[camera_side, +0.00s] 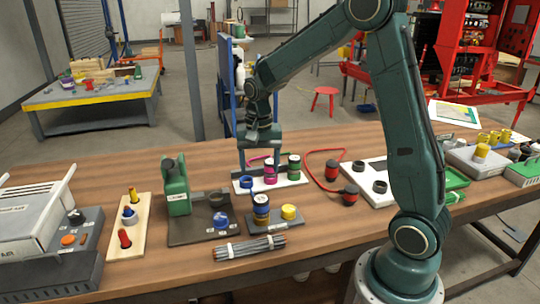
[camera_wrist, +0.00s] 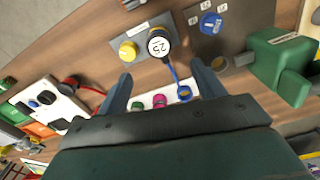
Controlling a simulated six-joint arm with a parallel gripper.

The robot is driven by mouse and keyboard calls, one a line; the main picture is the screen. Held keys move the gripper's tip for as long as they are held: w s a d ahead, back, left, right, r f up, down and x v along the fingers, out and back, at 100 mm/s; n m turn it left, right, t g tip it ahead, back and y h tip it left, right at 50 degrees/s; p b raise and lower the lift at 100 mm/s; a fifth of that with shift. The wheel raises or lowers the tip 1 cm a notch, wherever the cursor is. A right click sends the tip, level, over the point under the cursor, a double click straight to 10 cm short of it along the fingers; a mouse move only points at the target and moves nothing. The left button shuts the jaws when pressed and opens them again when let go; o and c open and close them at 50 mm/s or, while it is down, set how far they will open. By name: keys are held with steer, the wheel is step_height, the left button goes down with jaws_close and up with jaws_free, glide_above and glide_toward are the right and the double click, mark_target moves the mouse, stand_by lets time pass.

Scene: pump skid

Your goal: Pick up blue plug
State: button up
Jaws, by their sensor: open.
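My gripper (camera_side: 259,160) points down over a white board (camera_side: 290,180) with its two fingers spread and nothing held between them. The wrist view also shows my gripper (camera_wrist: 160,82), its fingers straddling the board. On this board are a blue ring-shaped piece (camera_wrist: 184,92), a magenta piece (camera_wrist: 159,101) and a green piece. Another blue piece (camera_side: 220,220) sits on the dark pump plate. I cannot tell which is the blue plug.
A yellow cap (camera_side: 289,212) is on the grey block. A green pump (camera_side: 177,186) stands to the left, and a bundle of grey rods (camera_side: 249,248) lies in front. A red cable (camera_side: 312,165) loops to the right, beside a white plate with dark sockets.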

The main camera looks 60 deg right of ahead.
mark_target(261, 199)
steer(key=shift+w+f, duration=0.1)
steer(key=shift+f, duration=0.1)
steer(key=shift+f, duration=4.25)
steer(key=shift+f, duration=2.6)
steer(key=c, duration=1.2)
steer(key=shift+r, duration=0.2)
